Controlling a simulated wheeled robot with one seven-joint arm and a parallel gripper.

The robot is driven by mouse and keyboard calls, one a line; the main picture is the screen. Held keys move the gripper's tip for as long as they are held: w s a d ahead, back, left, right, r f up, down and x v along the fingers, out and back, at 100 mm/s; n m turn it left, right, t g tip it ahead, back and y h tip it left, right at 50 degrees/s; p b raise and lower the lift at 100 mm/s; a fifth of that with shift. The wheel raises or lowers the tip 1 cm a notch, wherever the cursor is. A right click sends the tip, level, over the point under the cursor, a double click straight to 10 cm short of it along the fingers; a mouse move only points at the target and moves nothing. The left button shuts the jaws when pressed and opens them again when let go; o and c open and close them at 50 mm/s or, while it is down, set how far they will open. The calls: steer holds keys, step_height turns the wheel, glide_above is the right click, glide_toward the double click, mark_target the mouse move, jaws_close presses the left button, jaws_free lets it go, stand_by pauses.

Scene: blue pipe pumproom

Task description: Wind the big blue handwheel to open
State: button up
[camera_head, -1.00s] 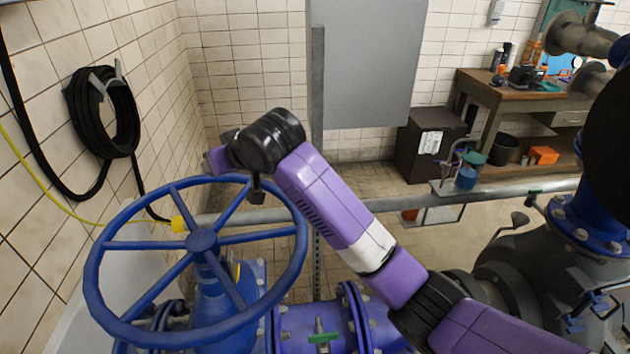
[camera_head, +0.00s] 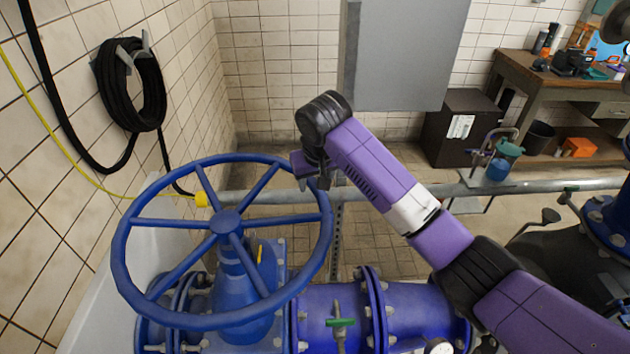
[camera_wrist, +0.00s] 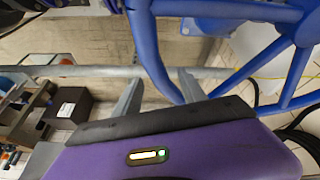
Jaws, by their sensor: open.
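The big blue handwheel (camera_head: 226,222) is a spoked ring on a blue valve body at lower left in the head view. My gripper (camera_head: 325,182) is at its right rim, pointing down; its fingers are partly hidden by the wrist there. In the wrist view my gripper (camera_wrist: 160,92) is open with two grey fingers apart. The blue rim (camera_wrist: 150,52) runs between them, with a spoke (camera_wrist: 245,68) to the right. I cannot tell whether either finger touches the rim.
A grey horizontal pipe (camera_head: 400,194) runs just behind the wheel. Blue flanged piping (camera_head: 415,312) lies below right. A tiled wall with a black hose coil (camera_head: 130,85) is at left.

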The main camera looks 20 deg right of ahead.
steer(key=shift+x, duration=0.95)
steer(key=shift+c, duration=0.4)
jaws_close()
stand_by(0.4)
